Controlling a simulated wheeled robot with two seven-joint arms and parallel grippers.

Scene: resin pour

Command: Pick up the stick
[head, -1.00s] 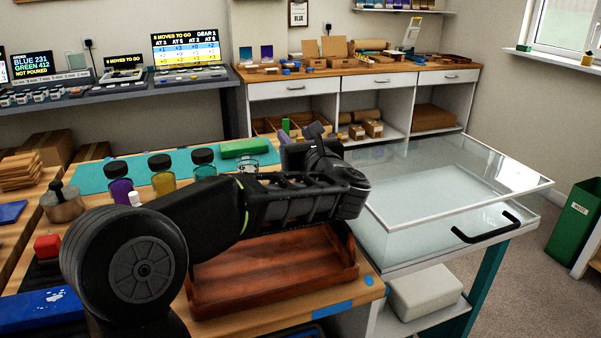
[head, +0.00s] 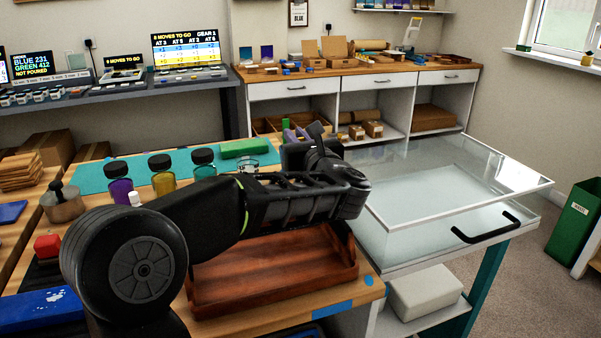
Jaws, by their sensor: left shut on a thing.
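My left gripper (head: 312,136) is beyond the wooden tray, at the far side of the workbench, with its dark fingers pointing up and away. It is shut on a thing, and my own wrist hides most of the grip. A small purple-tinted piece (head: 290,134) shows beside the fingers; it looks like part of the stick, but its full shape is hidden. My right gripper is not in view.
A red-brown wooden tray (head: 270,285) lies below my left forearm. Jars with purple (head: 120,191), yellow (head: 162,182) and teal contents stand on a teal mat (head: 90,178) near a green block (head: 245,148). A glass-topped cabinet (head: 450,190) stands to the right.

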